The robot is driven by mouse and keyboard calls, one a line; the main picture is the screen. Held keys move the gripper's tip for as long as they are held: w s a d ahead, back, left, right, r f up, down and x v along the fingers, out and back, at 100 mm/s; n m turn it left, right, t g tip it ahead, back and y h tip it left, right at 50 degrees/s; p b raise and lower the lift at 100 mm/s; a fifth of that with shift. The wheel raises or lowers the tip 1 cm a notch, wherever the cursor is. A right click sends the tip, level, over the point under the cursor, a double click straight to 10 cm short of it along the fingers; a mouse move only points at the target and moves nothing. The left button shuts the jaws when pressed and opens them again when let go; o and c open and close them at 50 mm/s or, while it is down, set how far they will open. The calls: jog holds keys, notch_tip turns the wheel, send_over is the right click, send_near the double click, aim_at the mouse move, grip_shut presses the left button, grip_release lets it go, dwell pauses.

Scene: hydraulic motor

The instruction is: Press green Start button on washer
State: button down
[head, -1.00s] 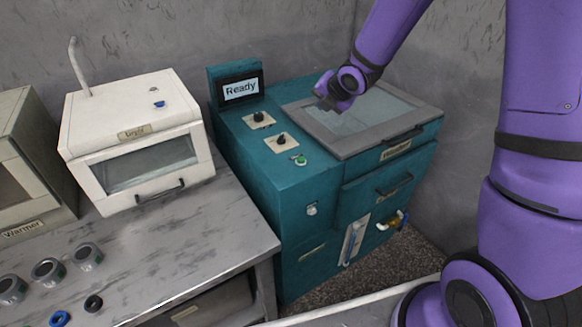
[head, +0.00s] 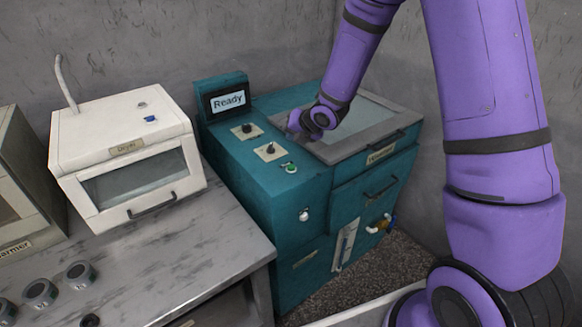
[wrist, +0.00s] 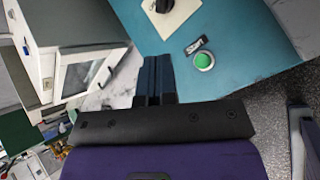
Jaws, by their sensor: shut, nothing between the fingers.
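The teal washer (head: 262,190) stands in the middle of the head view, with a glass-topped lid (head: 372,118) and a display (head: 228,100) reading "Ready". Its green button (head: 290,168) sits on the top panel near the front edge, below two black knobs. The button also shows in the wrist view (wrist: 204,60), with a small label beside it. My gripper (head: 294,122) is above the washer's top, near the lid's left edge, up and right of the button in the head view. In the wrist view its dark fingers (wrist: 155,72) are together and empty, pointing left of the button and apart from it.
A white dryer (head: 128,165) stands on the grey table (head: 215,235) left of the washer. A warmer (head: 20,185) is at the far left. Several small round parts (head: 40,292) lie at the table's front. The washer's upright display stands at its back left.

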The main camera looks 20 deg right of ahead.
aim_at(293, 166)
jog(key=shift+f, duration=3.95)
jog(key=shift+f, duration=0.15)
jog(key=shift+f, duration=0.3)
jog(key=shift+f, duration=0.35)
jog(key=shift+r, duration=0.8)
jog(key=shift+r, duration=2.55)
